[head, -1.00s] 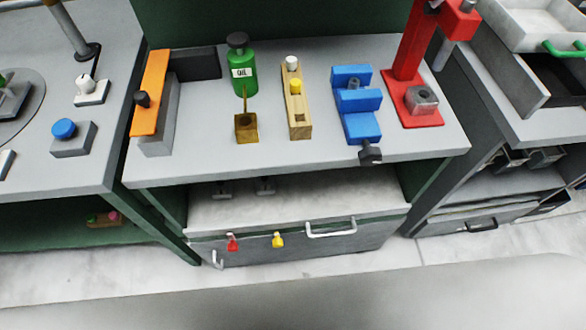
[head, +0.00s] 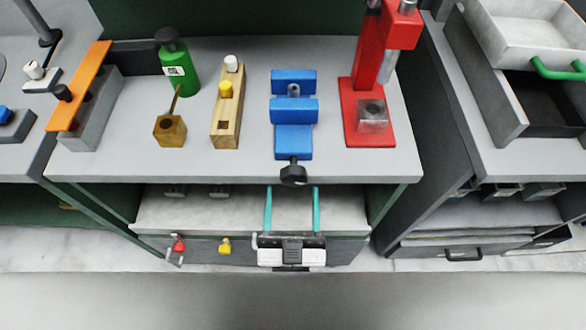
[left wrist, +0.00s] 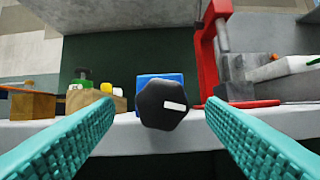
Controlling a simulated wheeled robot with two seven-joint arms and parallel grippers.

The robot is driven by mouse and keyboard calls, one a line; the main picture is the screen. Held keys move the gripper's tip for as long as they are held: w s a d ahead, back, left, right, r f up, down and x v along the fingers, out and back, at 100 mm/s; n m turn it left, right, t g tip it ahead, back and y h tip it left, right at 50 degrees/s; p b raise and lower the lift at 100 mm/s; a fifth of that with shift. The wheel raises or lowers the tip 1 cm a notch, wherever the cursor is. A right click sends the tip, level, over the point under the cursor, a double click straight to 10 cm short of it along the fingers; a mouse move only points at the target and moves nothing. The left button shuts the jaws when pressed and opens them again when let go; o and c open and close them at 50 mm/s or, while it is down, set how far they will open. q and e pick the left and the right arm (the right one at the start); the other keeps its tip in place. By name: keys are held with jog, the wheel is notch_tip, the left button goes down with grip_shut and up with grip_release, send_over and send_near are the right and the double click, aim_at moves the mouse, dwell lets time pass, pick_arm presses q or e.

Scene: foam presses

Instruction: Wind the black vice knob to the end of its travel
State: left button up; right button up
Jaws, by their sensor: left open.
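The blue vice (head: 293,112) stands on the grey bench top, and its black knob (head: 293,174) sticks out at the bench's front edge. In the left wrist view the black knob (left wrist: 163,103) is centred, with a white mark on its face, and hides most of the blue vice (left wrist: 160,77). My left gripper (head: 292,190) is open, its two teal fingers pointing at the knob from the front. In the left wrist view the fingers (left wrist: 160,110) lie to either side of the knob, apart from it. My right gripper is not in view.
A red press (head: 368,95) stands right of the vice. A wooden block (head: 228,115) with white and yellow pegs, a brass pot (head: 170,131) and a green oil bottle (head: 179,72) stand to its left. A drawer (head: 205,247) with red and yellow tags lies below.

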aim_at(294, 182)
pick_arm(q)
jog(key=x, duration=0.4)
jog(key=shift+d, duration=0.1)
jog(key=shift+w+r, duration=0.15)
jog(key=shift+w, duration=0.3)
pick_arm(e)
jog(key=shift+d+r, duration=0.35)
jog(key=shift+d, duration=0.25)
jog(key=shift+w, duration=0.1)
pick_arm(q)
jog(key=shift+p, duration=0.3)
jog(key=c, duration=1)
jog(key=n+y, duration=0.1)
jog(key=n, duration=0.2)
jog(key=shift+y, duration=0.3)
jog(key=shift+n+g+y+p, duration=0.35)
jog(key=shift+n+y, duration=0.45)
jog(key=shift+n, duration=0.9)
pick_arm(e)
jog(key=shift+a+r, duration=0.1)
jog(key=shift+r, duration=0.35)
